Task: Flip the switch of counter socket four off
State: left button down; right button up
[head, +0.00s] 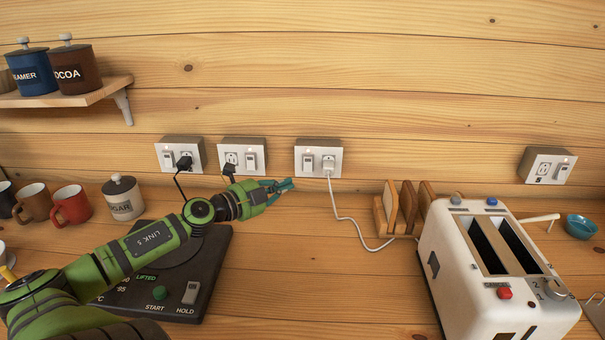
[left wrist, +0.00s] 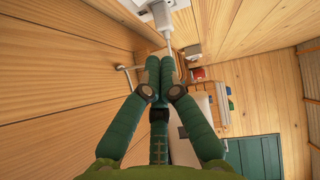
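Several double wall plates, each with an outlet and a rocker switch, line the wood wall. The far right socket (head: 547,167) carries a small mark like a 5; I cannot read a number on the others. The middle socket (head: 318,158) has its switch on the left and a white plug (head: 328,164) in its outlet. My left gripper (head: 289,184) is just below and left of this socket, apart from it. In the left wrist view its fingers (left wrist: 161,62) are together and empty, with the white plug and cord beyond them. My right gripper is not in view.
The left socket (head: 180,156) holds a black plug; another socket (head: 242,156) is beside it. A black scale-like appliance (head: 215,270) lies under my left arm. A wooden rack (head: 383,218) and white toaster (head: 455,270) stand right. Mugs (head: 71,205) and a sugar jar (head: 123,198) stand left.

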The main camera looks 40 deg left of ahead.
aim_at(308, 164)
pick_arm(q)
jog(key=w+a+f+b, duration=0.1)
jog(key=w+a, duration=0.1)
jog(key=w, duration=0.7)
jog(key=shift+f, duration=0.1)
dwell(0.4)
jog(key=t+b, duration=0.1)
jog(key=b, duration=0.3)
jog(key=shift+w+a+f+m, duration=0.3)
jog(key=shift+m, duration=0.1)
jog(key=shift+r, duration=0.1)
